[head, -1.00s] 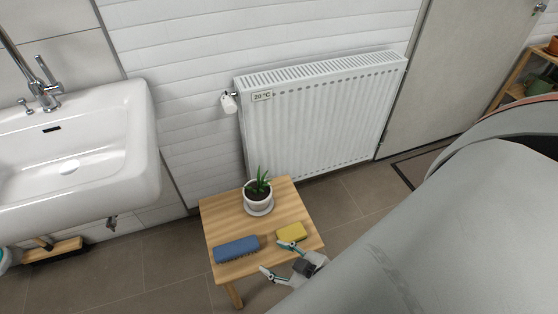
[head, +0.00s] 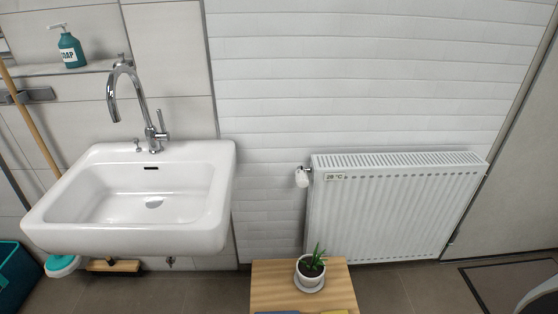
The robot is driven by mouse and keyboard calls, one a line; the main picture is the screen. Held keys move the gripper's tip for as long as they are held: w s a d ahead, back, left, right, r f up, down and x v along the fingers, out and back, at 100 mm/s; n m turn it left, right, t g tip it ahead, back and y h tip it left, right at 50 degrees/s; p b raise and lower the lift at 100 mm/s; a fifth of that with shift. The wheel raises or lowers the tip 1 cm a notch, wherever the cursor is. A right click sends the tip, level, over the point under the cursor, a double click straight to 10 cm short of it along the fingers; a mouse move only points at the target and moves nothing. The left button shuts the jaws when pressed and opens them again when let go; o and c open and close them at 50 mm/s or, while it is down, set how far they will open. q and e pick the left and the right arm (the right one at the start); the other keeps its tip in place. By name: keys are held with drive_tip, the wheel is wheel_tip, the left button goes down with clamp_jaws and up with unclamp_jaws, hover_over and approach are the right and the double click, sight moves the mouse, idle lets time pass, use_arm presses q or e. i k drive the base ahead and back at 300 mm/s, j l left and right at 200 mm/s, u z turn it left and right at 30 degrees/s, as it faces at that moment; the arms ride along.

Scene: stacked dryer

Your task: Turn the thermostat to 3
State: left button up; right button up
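The white thermostat knob (head: 302,177) sits at the upper left corner of the white radiator (head: 392,208), on the wall right of the sink. Its number marks are too small to read. A label (head: 336,177) on the radiator's top left reads about 28 °C. Neither of my grippers shows in the head view now.
A small wooden table (head: 265,285) stands in front of the radiator's left part, with a potted plant (head: 311,268) on it. A white sink (head: 130,200) is to the left. A teal soap bottle (head: 70,48) stands on the shelf above. A door is at right.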

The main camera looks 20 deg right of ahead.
sight(301, 177)
drive_tip(key=l, duration=1.7)
drive_tip(key=i+u, duration=0.05)
drive_tip(key=i, duration=0.05)
